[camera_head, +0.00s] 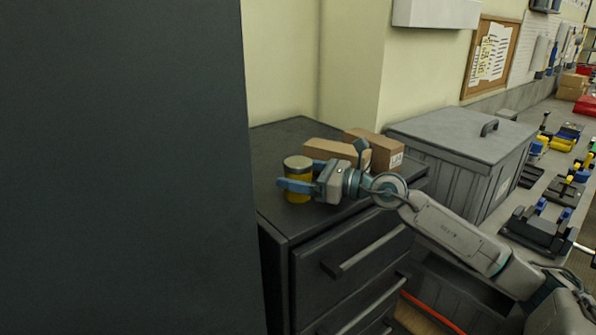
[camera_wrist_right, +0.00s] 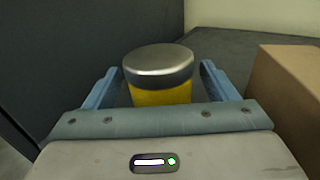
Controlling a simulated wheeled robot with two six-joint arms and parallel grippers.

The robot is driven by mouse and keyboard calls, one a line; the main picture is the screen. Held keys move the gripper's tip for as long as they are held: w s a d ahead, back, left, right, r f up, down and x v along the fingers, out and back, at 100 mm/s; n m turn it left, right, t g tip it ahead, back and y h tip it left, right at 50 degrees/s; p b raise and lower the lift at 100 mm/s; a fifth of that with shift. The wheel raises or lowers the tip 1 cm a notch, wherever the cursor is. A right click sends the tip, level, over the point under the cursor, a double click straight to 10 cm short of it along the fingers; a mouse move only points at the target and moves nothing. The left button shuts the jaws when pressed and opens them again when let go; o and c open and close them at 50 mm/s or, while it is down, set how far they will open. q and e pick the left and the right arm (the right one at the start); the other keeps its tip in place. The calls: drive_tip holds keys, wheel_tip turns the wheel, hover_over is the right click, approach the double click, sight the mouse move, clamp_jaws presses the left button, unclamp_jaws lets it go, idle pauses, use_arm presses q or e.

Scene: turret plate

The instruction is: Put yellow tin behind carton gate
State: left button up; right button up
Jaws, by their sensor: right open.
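The yellow tin (camera_head: 298,181), with a grey metal lid, stands upright on top of the dark drawer cabinet. In the right wrist view the tin (camera_wrist_right: 160,80) stands between the two blue fingers. My right gripper (camera_head: 298,184) is open around it, with a gap visible on each side of the tin. Two brown cartons, one (camera_head: 337,153) at the left and one (camera_head: 386,150) at the right, stand on the cabinet behind and to the right of the gripper. A carton side (camera_wrist_right: 287,92) fills the right of the wrist view. My left gripper is not in view.
The cabinet top (camera_head: 283,133) is bare behind the tin, up to the wall. A tall dark panel (camera_head: 120,160) blocks the left of the head view. A grey lidded bin (camera_head: 460,150) stands right of the cabinet. A bench with several tools lies further right.

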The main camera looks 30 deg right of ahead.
drive_tip(key=c, duration=1.2)
drive_tip(key=shift+c, duration=1.2)
drive_tip(key=shift+r, duration=0.1)
